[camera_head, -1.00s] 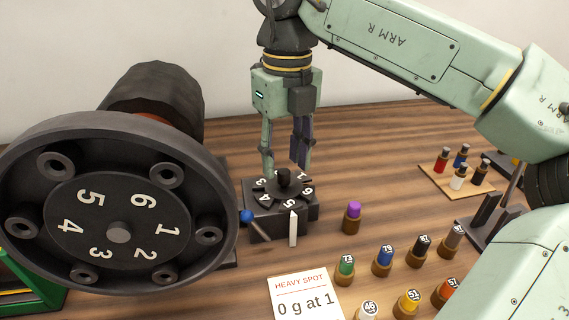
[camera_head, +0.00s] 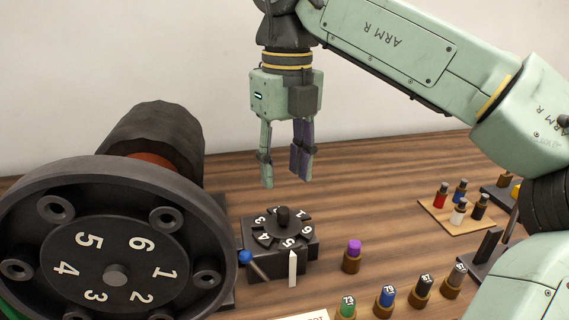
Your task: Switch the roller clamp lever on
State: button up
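A short lever with a blue ball knob (camera_head: 246,257) sticks out at the front left of a black dial box (camera_head: 309,248). It may be the roller clamp lever, but no label shows. Its rod slants between the knob and the table front. The box has a numbered rotary dial (camera_head: 283,228) with a black centre knob on top and a white pointer (camera_head: 292,268) in front. My gripper (camera_head: 286,181) hangs above and behind the dial, pointing down. Its fingers are apart with nothing between them, and they touch nothing.
A large dark numbered wheel (camera_head: 112,245) fills the left, close to the lever. A purple-topped peg (camera_head: 352,256) stands right of the box. Several numbered pegs (camera_head: 385,299) stand at the front right. A small wooden board (camera_head: 440,216) holds coloured pegs. The table behind the box is clear.

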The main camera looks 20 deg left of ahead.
aim_at(256, 268)
jog(key=k+l, duration=0.85)
